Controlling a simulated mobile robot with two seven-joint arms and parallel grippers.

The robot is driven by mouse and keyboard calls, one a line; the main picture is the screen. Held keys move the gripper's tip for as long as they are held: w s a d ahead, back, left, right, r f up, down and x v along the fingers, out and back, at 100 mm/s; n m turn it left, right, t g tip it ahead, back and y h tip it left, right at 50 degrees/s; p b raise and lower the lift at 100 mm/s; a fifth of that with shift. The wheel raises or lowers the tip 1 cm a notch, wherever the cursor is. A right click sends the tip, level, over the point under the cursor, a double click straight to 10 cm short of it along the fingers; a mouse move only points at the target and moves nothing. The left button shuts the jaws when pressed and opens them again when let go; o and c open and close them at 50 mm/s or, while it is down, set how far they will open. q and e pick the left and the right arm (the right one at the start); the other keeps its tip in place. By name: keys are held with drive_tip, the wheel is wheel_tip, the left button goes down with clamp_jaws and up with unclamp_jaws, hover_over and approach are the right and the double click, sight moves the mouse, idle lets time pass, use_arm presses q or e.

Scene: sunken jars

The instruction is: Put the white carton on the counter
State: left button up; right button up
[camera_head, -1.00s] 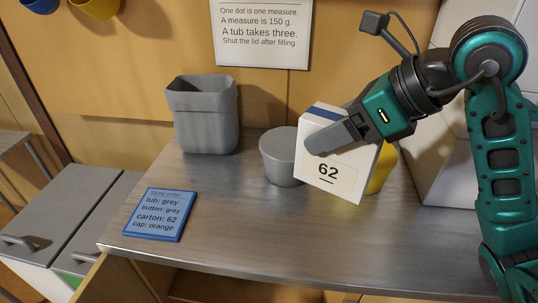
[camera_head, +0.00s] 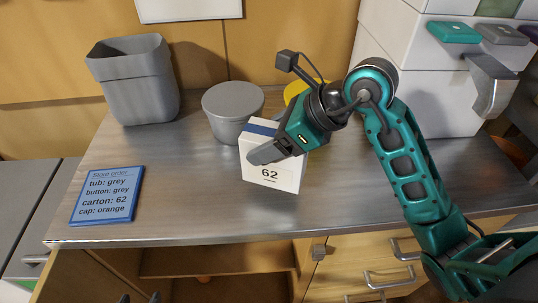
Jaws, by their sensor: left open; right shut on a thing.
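The white carton (camera_head: 271,174) has a blue band along its top and the number 62 on its front. My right gripper (camera_head: 268,153) is shut on it near its top. The carton is upright, at or just above the grey counter (camera_head: 190,195); I cannot tell whether its base touches. It is in front of a grey tub (camera_head: 233,108), apart from the counter's front edge.
A grey bin (camera_head: 136,85) stands at the back left. A blue order card (camera_head: 106,195) lies at the front left. A yellow tub (camera_head: 295,90) is partly hidden behind my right arm. A white dispenser (camera_head: 425,85) stands at right. The counter's middle left is clear.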

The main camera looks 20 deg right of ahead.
wheel_tip(320, 180, down, 3)
drive_tip(key=shift+f, duration=0.45)
drive_tip(key=shift+f+b, duration=0.15)
drive_tip(key=shift+b, duration=0.2)
drive_tip(key=shift+f, duration=0.15)
drive_tip(key=o, duration=1.2)
drive_tip(key=shift+o, duration=0.2)
